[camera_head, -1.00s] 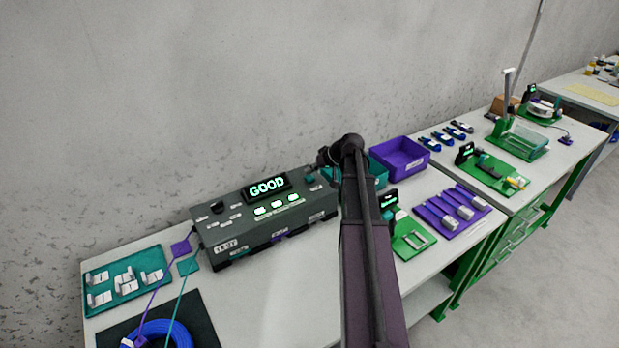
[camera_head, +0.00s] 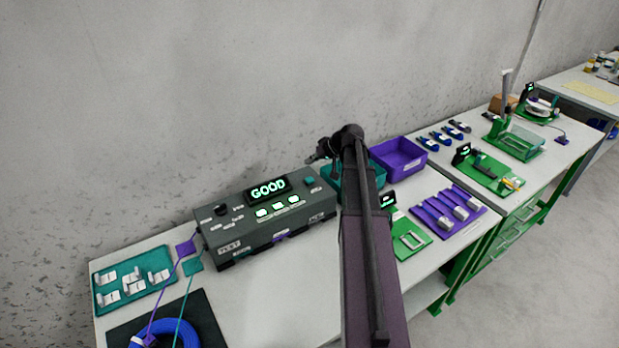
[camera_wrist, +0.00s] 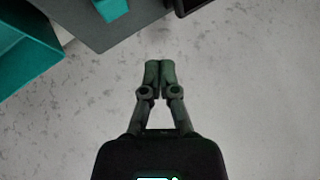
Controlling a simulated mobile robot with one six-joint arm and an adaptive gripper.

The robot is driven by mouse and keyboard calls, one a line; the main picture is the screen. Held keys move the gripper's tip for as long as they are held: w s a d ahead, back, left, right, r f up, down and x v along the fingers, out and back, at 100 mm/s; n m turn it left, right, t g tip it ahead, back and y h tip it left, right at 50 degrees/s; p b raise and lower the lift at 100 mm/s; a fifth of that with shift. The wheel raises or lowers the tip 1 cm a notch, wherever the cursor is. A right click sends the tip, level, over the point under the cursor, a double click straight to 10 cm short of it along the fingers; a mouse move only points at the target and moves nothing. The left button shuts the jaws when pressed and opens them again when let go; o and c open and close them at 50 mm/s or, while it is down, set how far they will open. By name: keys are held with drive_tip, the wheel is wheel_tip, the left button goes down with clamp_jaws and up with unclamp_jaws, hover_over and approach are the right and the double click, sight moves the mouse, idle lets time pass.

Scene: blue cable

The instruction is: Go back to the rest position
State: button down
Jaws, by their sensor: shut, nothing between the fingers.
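My gripper (camera_wrist: 153,66) is shut and empty in the wrist view, its two fingertips together. Grey speckled wall shows behind and around the fingers. In the head view my gripper (camera_head: 314,156) is small and dark at the end of my arm, pointing left, above the right end of the grey tester box (camera_head: 225,240). The tester's display reads GOOD. A coiled blue cable (camera_head: 188,334) lies on a dark mat at the lower left, with purple and teal leads running up to small tabs by the tester.
A teal tray with white parts (camera_head: 106,303) lies at the left. A teal bin (camera_head: 377,174), partly behind my arm, and a purple bin (camera_head: 402,166) stand right of the tester. Green and purple fixtures fill the benches further right. The air above the benches is clear.

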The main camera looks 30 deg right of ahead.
sight(273, 214)
idle(0.8)
drive_tip(key=s+a+f+g, duration=0.1)
drive_tip(key=s+a, duration=0.1)
drive_tip(key=a, duration=0.4)
drive_tip(key=s+a+f+g+h, duration=0.1)
drive_tip(key=s+a, duration=0.1)
drive_tip(key=a, duration=0.4)
drive_tip(key=s+a+f+n+g, duration=0.1)
drive_tip(key=s+a+g, duration=0.1)
drive_tip(key=a, duration=0.4)
drive_tip(key=shift+f, duration=0.4)
drive_tip(key=s+a+f+g+h, duration=0.2)
drive_tip(key=s+a+g+h, duration=0.1)
drive_tip(key=s+a, duration=0.9)
drive_tip(key=shift+s+a+n+h, duration=0.3)
drive_tip(key=shift+a+n+h, duration=0.1)
drive_tip(key=shift+a+h, duration=0.35)
